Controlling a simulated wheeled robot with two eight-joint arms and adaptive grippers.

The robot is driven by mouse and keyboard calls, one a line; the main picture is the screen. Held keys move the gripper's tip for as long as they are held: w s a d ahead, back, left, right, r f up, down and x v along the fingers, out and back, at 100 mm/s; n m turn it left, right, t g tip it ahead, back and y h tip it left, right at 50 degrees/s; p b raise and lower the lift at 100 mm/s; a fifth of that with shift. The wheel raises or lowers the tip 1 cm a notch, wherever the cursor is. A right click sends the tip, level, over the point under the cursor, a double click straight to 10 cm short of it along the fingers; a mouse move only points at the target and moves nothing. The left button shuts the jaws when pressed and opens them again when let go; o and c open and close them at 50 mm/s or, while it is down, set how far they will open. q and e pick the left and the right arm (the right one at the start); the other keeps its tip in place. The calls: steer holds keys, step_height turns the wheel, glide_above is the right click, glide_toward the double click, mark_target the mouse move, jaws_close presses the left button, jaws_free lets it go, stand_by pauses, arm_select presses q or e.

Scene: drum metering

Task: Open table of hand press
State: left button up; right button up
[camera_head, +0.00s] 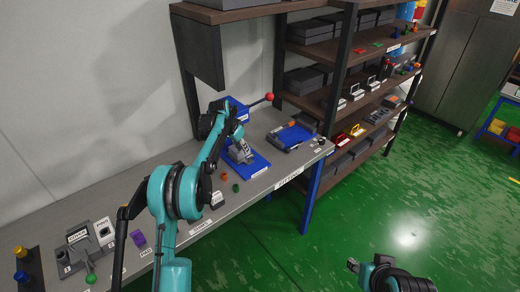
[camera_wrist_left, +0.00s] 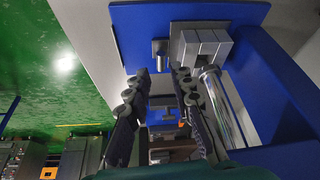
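The hand press stands on the bench in the head view, with a blue base (camera_head: 258,167), a blue upper body (camera_head: 238,106) and a lever ending in a red knob (camera_head: 269,97). My left gripper (camera_head: 242,152) is over the base and hides part of the press. In the left wrist view the left gripper (camera_wrist_left: 160,72) is open, its fingers on either side of a gap. A small grey post (camera_wrist_left: 160,52) shows just beyond the fingertips, beside a grey block (camera_wrist_left: 204,46) on the blue plate (camera_wrist_left: 135,35). I cannot tell whether any finger touches. My right gripper (camera_head: 352,265) is partly visible at the bottom.
The bench (camera_head: 285,182) carries a blue tray (camera_head: 292,137) right of the press, small orange and green pieces in front, and a grey fixture (camera_head: 78,245) at the left. A stocked shelf rack (camera_head: 345,40) stands behind right. The green floor is clear.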

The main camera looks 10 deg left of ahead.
mark_target(248, 157)
arm_select(q)
steer(key=b+x, duration=0.2)
steer(key=x, duration=0.6)
steer(key=shift+w+d, duration=0.1)
steer(key=shift+w, duration=0.05)
jaws_close()
